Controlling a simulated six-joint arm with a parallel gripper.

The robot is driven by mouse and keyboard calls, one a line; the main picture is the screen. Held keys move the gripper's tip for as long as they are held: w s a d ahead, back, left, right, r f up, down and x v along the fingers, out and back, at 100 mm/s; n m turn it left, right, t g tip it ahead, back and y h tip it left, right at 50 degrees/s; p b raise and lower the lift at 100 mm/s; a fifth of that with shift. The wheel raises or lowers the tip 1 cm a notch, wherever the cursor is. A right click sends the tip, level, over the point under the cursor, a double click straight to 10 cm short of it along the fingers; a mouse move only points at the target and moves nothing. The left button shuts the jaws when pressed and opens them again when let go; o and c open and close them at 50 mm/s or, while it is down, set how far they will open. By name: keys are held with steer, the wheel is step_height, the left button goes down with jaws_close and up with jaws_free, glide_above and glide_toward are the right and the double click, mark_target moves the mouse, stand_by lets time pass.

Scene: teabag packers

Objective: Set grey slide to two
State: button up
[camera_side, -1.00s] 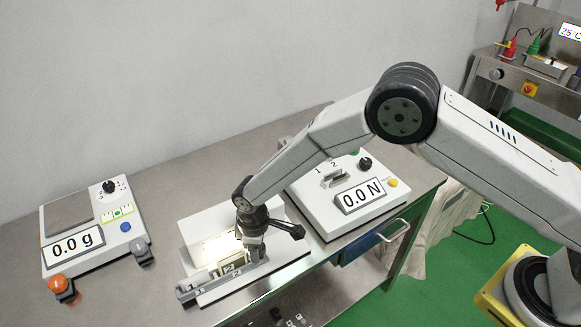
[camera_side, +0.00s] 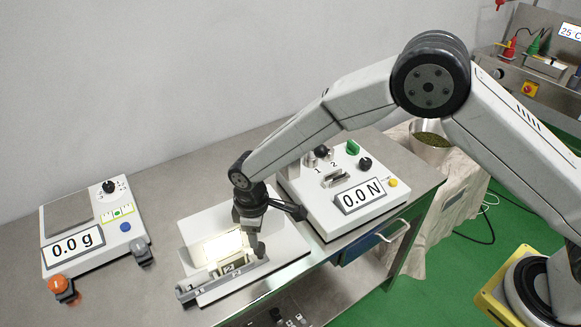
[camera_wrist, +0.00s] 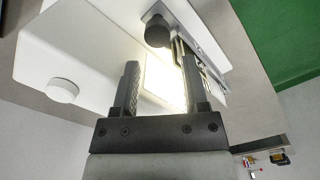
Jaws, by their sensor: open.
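A white plate (camera_side: 283,253) at the table's front edge carries a lit panel (camera_side: 222,246) and a grey slide rail (camera_side: 196,293). A label reading 2 shows on its front. The grey slide's handle and exact setting cannot be made out beside my gripper. My gripper (camera_side: 256,250) is low over the right part of this unit, with its fingers apart. In the wrist view my gripper (camera_wrist: 160,70) is open, with the lit panel (camera_wrist: 160,78) showing between the fingers and the rail (camera_wrist: 218,82) near the right finger. I see nothing held.
Behind and right stands a force unit (camera_side: 318,212) reading 0.0 N, with positions marked 1 and 2. At left is a scale (camera_side: 91,259) reading 0.0 g, with an orange knob (camera_side: 58,284). Bare table (camera_side: 160,212) lies between scale and plate.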

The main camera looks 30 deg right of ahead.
steer(key=shift+r, duration=0.9)
steer(key=shift+d+r, duration=0.1)
steer(key=shift+d+r, duration=0.15)
steer(key=shift+d, duration=0.1)
steer(key=s+d+r+m+t, duration=0.1)
steer(key=s+d+r+m, duration=0.35)
steer(key=d, duration=0.55)
steer(key=s+d+r+m+t, duration=0.1)
steer(key=s+d+r+m, duration=0.3)
steer(key=d, duration=0.7)
steer(key=s+d+r+m, duration=0.1)
steer(key=s+d, duration=0.4)
steer(key=s, duration=0.3)
steer(key=shift+s+r+m+t, duration=0.3)
steer(key=shift+s+r+m, duration=0.05)
